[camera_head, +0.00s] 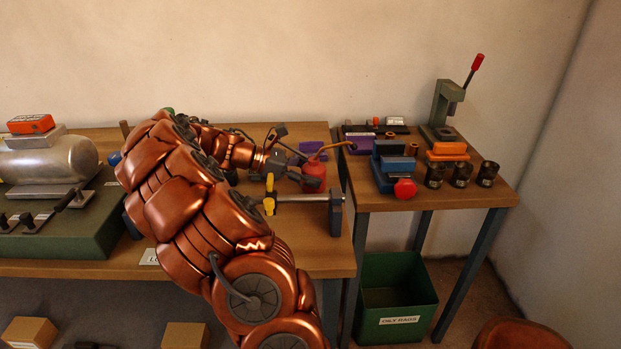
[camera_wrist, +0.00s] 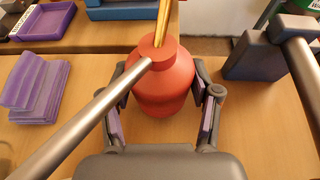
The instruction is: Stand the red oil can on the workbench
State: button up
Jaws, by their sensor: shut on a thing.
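The red oil can (camera_head: 314,176) is in my gripper (camera_head: 300,178) over the right end of the long workbench (camera_head: 318,262). It has a thin brass-coloured spout (camera_head: 335,147) that reaches toward the right. In the wrist view the can's round red body (camera_wrist: 165,92) sits between the two fingers of my gripper (camera_wrist: 162,112), with purple pads at its sides. The can looks close to upright. Its base is hidden, so I cannot tell whether it touches the wood.
A clamp bar (camera_head: 305,197) with a dark end block (camera_head: 336,212) lies just in front of the can. A smaller table (camera_head: 460,196) with blocks, cups and a press stands right, across a gap.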

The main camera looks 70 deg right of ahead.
jog(key=shift+f, duration=0.6)
jog(key=o, duration=1.5)
jog(key=shift+c, duration=0.2)
jog(key=v, duration=1.2)
